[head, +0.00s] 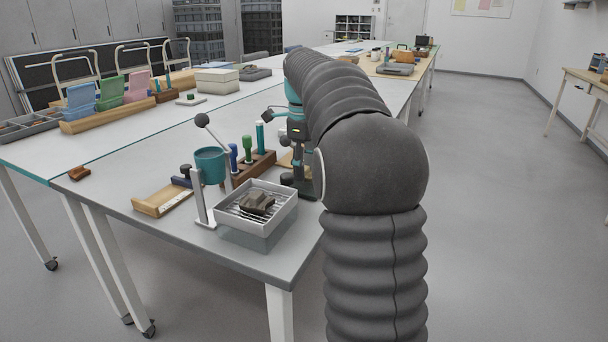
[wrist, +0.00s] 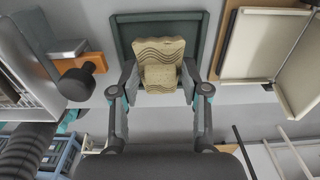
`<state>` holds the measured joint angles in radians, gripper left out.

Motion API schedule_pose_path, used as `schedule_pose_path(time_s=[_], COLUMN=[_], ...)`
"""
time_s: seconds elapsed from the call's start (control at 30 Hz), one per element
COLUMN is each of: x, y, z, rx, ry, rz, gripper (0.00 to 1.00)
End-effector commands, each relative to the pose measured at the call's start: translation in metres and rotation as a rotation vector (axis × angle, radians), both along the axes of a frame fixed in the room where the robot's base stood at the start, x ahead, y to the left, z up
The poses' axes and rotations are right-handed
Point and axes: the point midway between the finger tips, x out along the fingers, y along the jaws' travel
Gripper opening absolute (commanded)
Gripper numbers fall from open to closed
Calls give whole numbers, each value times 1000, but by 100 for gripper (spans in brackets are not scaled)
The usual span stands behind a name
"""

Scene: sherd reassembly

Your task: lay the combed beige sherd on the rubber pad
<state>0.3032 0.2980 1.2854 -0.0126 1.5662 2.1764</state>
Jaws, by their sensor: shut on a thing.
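The combed beige sherd (wrist: 160,52), with wavy grooves across its face, is between the fingers of my gripper (wrist: 159,84) in the wrist view. The gripper is shut on it. A dark grey-green pad with a raised-looking border (wrist: 124,35) lies directly behind the sherd in that view. The sherd overlaps the pad's middle; I cannot tell whether they touch. In the head view my arm hides the sherd and the pad.
A grey box with a wire rack (head: 258,236) holds a dark brown sherd (head: 257,202) near the table's front corner. A teal pot (head: 210,165), a lever stand (head: 204,200) and a wooden tray (head: 160,201) stand left of it. A black knob (wrist: 77,83) is left of my gripper.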

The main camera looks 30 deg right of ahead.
Motion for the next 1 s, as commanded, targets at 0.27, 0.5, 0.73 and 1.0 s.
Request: schedule_pose_path(time_s=[0.27, 0.5, 0.73, 1.0], x=[0, 0, 0, 0], y=[0, 0, 0, 0], z=[-17, -21, -20, -17], rx=[0, 0, 0, 0], ry=[-1, 0, 0, -1], rz=[0, 0, 0, 0], gripper=[11, 11, 71, 71])
